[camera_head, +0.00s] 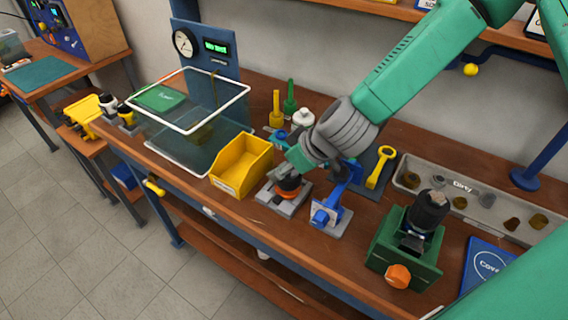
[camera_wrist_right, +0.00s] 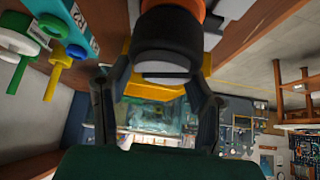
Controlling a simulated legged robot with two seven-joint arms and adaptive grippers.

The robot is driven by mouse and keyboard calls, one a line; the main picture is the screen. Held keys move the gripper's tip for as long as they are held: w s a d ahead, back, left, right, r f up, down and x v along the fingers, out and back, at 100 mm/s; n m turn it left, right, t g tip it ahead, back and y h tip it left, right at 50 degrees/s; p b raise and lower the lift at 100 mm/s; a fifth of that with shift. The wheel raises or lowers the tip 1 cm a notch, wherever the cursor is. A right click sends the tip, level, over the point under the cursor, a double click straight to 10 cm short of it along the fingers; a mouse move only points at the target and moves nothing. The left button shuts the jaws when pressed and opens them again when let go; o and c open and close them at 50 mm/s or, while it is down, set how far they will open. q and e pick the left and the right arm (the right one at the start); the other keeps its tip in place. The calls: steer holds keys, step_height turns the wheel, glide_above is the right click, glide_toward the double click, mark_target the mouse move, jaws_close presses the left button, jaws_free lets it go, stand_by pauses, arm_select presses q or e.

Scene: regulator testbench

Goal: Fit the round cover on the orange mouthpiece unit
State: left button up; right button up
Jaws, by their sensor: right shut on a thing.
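The orange mouthpiece unit (camera_head: 289,183) sits on a grey base block (camera_head: 292,205) near the bench's front edge, right of the yellow bin. Only part of it shows under my right gripper (camera_head: 297,160). In the right wrist view, my right gripper (camera_wrist_right: 160,82) is shut on a black round piece, which looks like the round cover (camera_wrist_right: 168,40). Orange (camera_wrist_right: 190,7) shows right against the far side of the black piece. I cannot tell whether the cover is seated. My left gripper is not in view.
A yellow bin (camera_head: 232,177) stands close on the left and a blue clamp fixture (camera_head: 330,212) on the right. Farther right are a green vise (camera_head: 388,250) with a dark cylinder and a grey tray (camera_head: 480,217). A clear tank (camera_head: 190,145) stands behind left.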

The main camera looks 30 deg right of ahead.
steer(key=shift+f, duration=0.2)
steer(key=o, duration=2.1)
steer(key=shift+c, duration=0.2)
steer(key=shift+r+p, duration=3.8)
steer(key=shift+r, duration=0.25)
steer(key=shift+f, duration=0.1)
